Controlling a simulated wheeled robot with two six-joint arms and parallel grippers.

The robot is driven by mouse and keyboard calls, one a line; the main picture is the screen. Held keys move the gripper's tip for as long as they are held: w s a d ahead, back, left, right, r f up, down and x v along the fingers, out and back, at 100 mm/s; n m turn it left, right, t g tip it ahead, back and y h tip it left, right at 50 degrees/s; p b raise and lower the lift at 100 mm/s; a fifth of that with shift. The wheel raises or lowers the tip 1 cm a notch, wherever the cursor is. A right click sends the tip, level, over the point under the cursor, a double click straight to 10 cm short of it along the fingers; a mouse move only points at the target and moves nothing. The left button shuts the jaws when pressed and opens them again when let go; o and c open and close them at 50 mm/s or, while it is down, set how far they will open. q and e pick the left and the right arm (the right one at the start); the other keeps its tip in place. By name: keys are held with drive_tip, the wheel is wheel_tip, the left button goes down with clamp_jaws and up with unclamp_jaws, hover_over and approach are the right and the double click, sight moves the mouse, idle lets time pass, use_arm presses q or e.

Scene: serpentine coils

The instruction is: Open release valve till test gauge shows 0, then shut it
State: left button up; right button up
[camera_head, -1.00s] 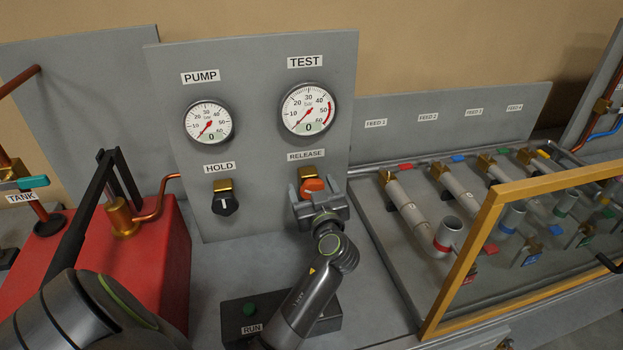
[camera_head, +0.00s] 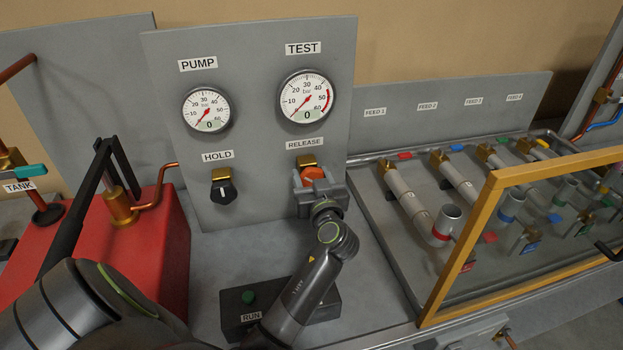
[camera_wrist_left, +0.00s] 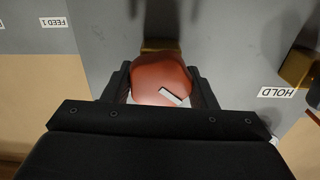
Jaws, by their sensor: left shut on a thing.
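The orange-red release valve knob (camera_head: 312,173) sits on a brass fitting under the RELEASE label on the grey panel. My left gripper (camera_head: 318,180) is shut on this knob, with one finger at each side. In the left wrist view the knob (camera_wrist_left: 160,78) lies between the fingers, and its white mark runs diagonally. The test gauge (camera_head: 306,98), above the valve, shows 0 in its window, with the needle at the low end. The pump gauge (camera_head: 206,110) also shows 0. My right gripper is not in view.
The black HOLD knob (camera_head: 222,191) is left of the release valve. A RUN box (camera_head: 318,297) with a green button stands below, close to my left arm. A red pump body (camera_head: 165,250) is at left. A yellow-framed panel (camera_head: 465,230) and feed pipes are at right.

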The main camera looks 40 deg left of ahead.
use_arm(q)
drive_tip(key=shift+m, duration=0.6)
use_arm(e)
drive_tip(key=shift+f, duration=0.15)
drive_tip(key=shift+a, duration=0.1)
use_arm(q)
drive_tip(key=o, duration=1)
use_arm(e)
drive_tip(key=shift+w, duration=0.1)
use_arm(q)
drive_tip(key=shift+f, duration=0.15)
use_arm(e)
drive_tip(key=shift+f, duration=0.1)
